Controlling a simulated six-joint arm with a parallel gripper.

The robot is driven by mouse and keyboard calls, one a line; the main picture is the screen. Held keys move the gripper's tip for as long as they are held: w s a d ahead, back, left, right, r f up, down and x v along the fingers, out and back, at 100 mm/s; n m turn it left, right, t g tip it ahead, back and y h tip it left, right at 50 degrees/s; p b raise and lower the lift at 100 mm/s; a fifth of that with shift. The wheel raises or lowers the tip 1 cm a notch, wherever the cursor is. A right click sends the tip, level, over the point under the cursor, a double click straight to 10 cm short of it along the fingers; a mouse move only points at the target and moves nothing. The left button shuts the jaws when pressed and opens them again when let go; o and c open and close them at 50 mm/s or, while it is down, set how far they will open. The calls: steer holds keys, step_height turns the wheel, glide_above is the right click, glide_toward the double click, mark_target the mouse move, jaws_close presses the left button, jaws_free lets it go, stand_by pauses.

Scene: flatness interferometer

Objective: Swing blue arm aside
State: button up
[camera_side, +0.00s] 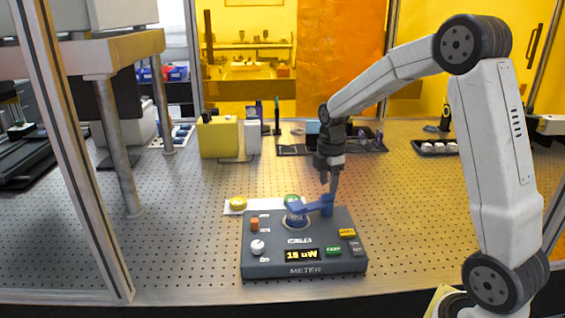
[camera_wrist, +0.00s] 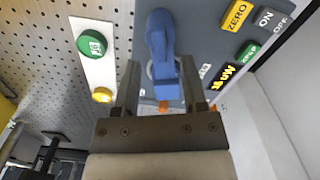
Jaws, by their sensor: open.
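The blue arm (camera_side: 311,208) lies across the top of the dark grey meter box (camera_side: 260,271), over a round blue-rimmed port (camera_side: 295,222). Its raised knob end stands at the right, near the back edge of the box. In the wrist view the blue arm (camera_wrist: 161,50) runs from the top middle down between my fingers. My gripper (camera_side: 331,190) points down just above the knob end. In the wrist view my gripper (camera_wrist: 160,85) is open, one finger on each side of the blue arm. Whether the fingers touch it is not clear.
A white strip with a green button (camera_side: 292,200) and a yellow button (camera_side: 238,203) lies behind the box. The box top carries a white knob (camera_side: 257,247), an orange switch (camera_side: 254,224) and a display reading 15 uW (camera_side: 302,255). The perforated table around is mostly clear.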

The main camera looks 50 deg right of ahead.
mark_target(328, 193)
steer(key=shift+f, duration=1.65)
jaws_close()
